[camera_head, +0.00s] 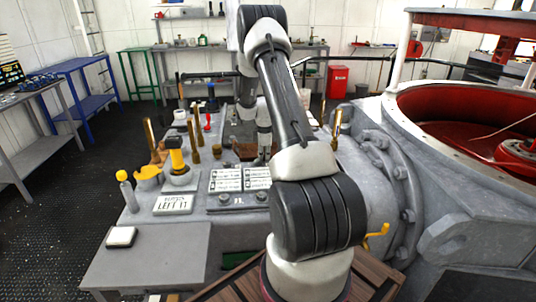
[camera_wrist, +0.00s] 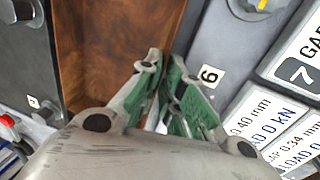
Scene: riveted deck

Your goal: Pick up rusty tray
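The rusty tray (camera_wrist: 110,45) shows in the wrist view as a brown, mottled surface with a raised edge along its right side. In the head view a small brown part of it (camera_head: 244,151) shows beside my arm's far end; the rest is hidden. My gripper (camera_wrist: 164,62) has its two green-padded fingers close together at the tray's right edge. One finger is on the tray's inner side and the other is outside, with the rim between them. The narrow gap looks closed on the rim, though the contact itself is partly hidden.
White label plates (camera_head: 240,179) lie in front of the tray. A "LEFT IT" sign (camera_head: 174,204), a yellow-topped tool (camera_head: 176,152) and several brass-coloured upright pieces stand to the left. A large grey drum with a red interior (camera_head: 470,125) fills the right side.

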